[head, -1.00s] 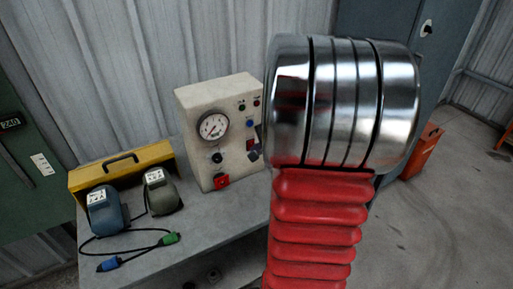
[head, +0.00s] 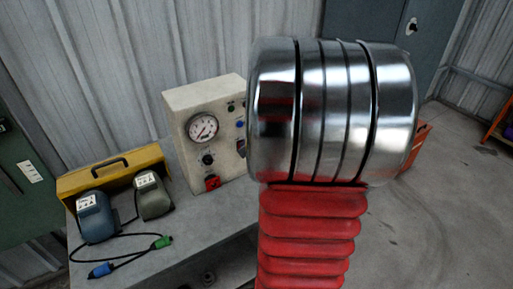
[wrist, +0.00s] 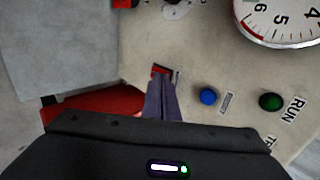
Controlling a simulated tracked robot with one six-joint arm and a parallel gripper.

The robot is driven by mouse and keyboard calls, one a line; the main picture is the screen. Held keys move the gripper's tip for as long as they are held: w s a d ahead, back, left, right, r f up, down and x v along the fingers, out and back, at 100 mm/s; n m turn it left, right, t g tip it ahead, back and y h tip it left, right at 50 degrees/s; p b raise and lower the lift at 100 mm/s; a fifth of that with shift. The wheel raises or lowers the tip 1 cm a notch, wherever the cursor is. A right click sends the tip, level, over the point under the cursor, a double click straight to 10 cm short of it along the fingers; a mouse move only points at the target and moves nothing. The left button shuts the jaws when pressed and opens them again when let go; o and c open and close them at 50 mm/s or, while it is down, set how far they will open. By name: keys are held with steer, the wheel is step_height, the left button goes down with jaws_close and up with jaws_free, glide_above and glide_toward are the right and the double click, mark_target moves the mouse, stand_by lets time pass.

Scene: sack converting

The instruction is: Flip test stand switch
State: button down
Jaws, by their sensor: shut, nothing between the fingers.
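The test stand (head: 180,110) is a cream box on the grey bench, with a gauge (head: 202,127), a black knob (head: 207,160) and a red switch knob (head: 212,183) on its face. In the wrist view my gripper (wrist: 161,84) is shut and empty, its dark fingers over the cream panel (wrist: 205,60). The fingertips overlap a small red and dark switch (wrist: 163,69); I cannot tell whether they touch it. A blue button (wrist: 208,96) and a green RUN button (wrist: 270,101) sit to the right.
A yellow toolbox (head: 110,170), a blue boxy unit (head: 97,217), a green-grey one (head: 152,195) and a cable with blue and green plugs lie left on the bench (head: 200,235). An orange object (head: 416,145) stands on the floor behind my arm, with open floor to the right.

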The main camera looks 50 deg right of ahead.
steer(key=s+f+v, duration=0.1)
steer(key=f+v, duration=0.1)
steer(key=v, duration=1)
steer(key=shift+s+a+r, duration=0.25)
steer(key=shift+s+a, duration=0.1)
steer(key=shift+s, duration=0.2)
steer(key=shift+d+f+g, duration=0.15)
steer(key=shift+f+g, duration=0.05)
steer(key=shift+g, duration=0.1)
steer(key=shift+w+f, duration=0.1)
steer(key=shift+w, duration=0.05)
steer(key=shift+f, duration=0.1)
steer(key=w+r+x, duration=0.1)
steer(key=x, duration=1.1)
steer(key=shift+w, duration=0.6)
